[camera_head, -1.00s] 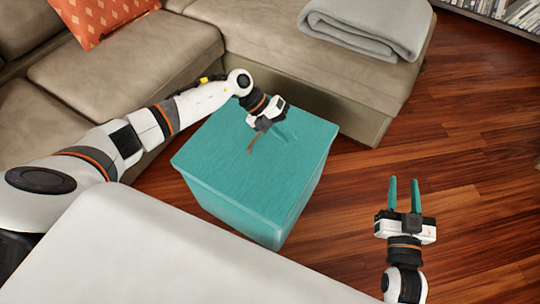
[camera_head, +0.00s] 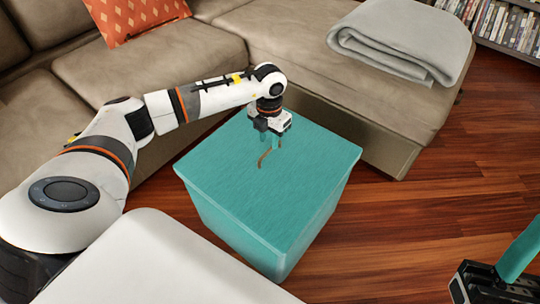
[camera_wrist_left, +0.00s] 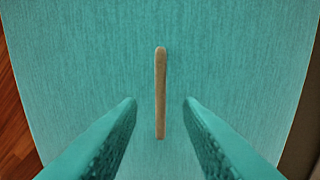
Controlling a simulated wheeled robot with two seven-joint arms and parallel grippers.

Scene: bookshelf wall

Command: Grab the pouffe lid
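The teal pouffe (camera_head: 250,235) stands on the floor with its lid (camera_head: 230,185) on top; the lid's top also fills much of the left wrist view (camera_wrist_left: 75,65). A thin brown strap handle (camera_head: 265,157) sits in the middle of the lid and shows between my fingers in the left wrist view (camera_wrist_left: 160,95). My left gripper (camera_head: 268,140) points down over the handle. It is open, with one finger on each side of the handle and gaps between. My right gripper (camera_head: 515,255) is at the bottom right corner, cut by the picture edge, so its opening cannot be judged.
A beige sofa (camera_head: 170,65) stands behind and to the left of the pouffe. A folded grey blanket (camera_head: 405,40) and an orange cushion (camera_head: 135,15) lie on it. A bookshelf (camera_head: 505,25) is at the top right. Wooden floor (camera_head: 440,200) is free on the right.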

